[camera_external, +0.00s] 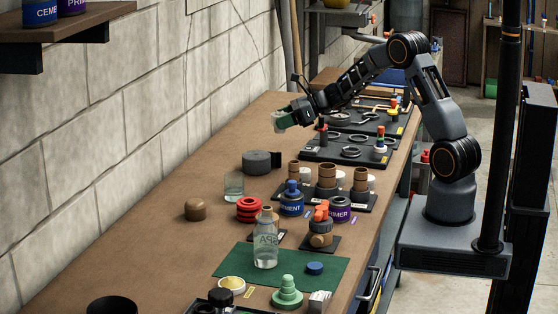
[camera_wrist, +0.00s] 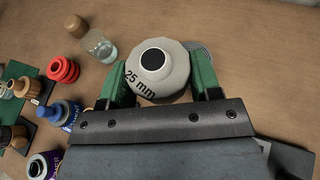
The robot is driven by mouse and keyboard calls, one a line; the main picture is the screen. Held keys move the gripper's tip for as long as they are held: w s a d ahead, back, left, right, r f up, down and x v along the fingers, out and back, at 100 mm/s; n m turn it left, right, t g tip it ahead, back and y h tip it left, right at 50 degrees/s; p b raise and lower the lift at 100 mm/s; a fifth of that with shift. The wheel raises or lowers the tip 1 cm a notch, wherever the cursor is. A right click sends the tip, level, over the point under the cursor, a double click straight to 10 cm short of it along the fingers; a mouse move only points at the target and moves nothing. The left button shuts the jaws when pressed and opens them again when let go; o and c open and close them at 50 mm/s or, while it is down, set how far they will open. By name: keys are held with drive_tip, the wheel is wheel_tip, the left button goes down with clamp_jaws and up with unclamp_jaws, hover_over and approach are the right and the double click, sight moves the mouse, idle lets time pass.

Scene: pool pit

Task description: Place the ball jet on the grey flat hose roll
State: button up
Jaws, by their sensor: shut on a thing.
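My gripper (camera_external: 287,117) is shut on the ball jet (camera_wrist: 170,82), a pale grey round piece with a dark centre opening and "25 mm" on its face. In the wrist view the jet sits between the two green fingers of my gripper (camera_wrist: 160,75). In the external view it hangs in the air above the table. The grey flat hose roll (camera_external: 257,162) lies on the table below my gripper and nearer the camera. In the wrist view, only part of the coiled roll (camera_wrist: 203,50) shows behind the right finger; the jet and finger hide the rest.
A clear glass (camera_external: 234,185), brown cap (camera_external: 195,210), red ribbed piece (camera_external: 249,209) and blue cement can (camera_external: 291,203) stand near the roll. Dark trays (camera_external: 345,148) with fittings lie behind. The block wall (camera_external: 130,120) borders the table's left; bare wood surrounds the roll's left side.

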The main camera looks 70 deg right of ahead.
drive_tip(key=w+f, duration=0.1)
drive_tip(key=f, duration=0.1)
drive_tip(key=w+f+p, duration=0.1)
drive_tip(key=f, duration=0.2)
drive_tip(key=w+d+f, duration=0.1)
drive_tip(key=w+f, duration=0.1)
drive_tip(key=f, duration=0.1)
drive_tip(key=shift+d+f+p, duration=0.1)
drive_tip(key=shift+f+p, duration=0.05)
drive_tip(key=shift+p, duration=0.25)
drive_tip(key=shift+f+b, duration=0.2)
drive_tip(key=shift+b, duration=0.1)
drive_tip(key=o, duration=0.9)
drive_tip(key=shift+r, duration=0.2)
